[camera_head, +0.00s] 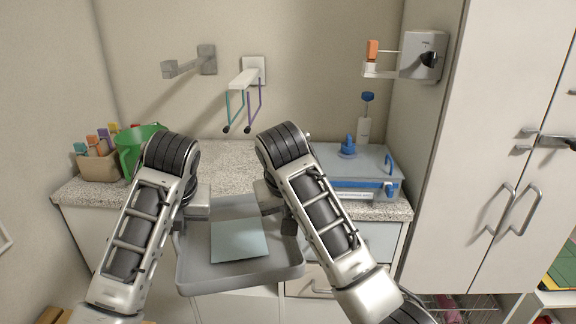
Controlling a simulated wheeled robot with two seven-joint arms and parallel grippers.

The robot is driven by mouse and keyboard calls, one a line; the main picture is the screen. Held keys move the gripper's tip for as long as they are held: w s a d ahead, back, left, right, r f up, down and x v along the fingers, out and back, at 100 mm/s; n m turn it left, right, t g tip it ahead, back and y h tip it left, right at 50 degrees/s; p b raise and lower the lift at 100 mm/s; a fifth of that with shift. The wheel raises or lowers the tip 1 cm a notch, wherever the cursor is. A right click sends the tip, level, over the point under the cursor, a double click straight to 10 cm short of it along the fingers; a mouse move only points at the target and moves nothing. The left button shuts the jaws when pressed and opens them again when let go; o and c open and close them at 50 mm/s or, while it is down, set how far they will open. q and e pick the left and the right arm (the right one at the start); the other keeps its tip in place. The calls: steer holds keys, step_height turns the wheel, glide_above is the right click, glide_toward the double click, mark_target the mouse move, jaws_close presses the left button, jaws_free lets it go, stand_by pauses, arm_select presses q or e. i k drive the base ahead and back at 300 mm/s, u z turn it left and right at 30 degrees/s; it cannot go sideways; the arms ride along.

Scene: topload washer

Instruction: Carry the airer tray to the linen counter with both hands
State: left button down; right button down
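The airer tray (240,276) is a grey shallow tray with a raised rim, in the lower middle of the head view. A flat pale blue-grey cloth or sheet (240,241) lies in it. My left gripper (182,224) is at the tray's left side and my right gripper (289,226) at its right side. Both appear shut on the side rims, though my wrists partly hide the fingers. The tray looks roughly level, in front of the speckled counter (228,168), its far edge near the counter's front edge. I take this to be the linen counter.
The counter's middle is clear. Hangers (243,95) hang from a wall hook above. A tall white cabinet (480,150) stands right.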

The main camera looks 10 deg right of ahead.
mark_target(239, 187)
steer(key=i, duration=1)
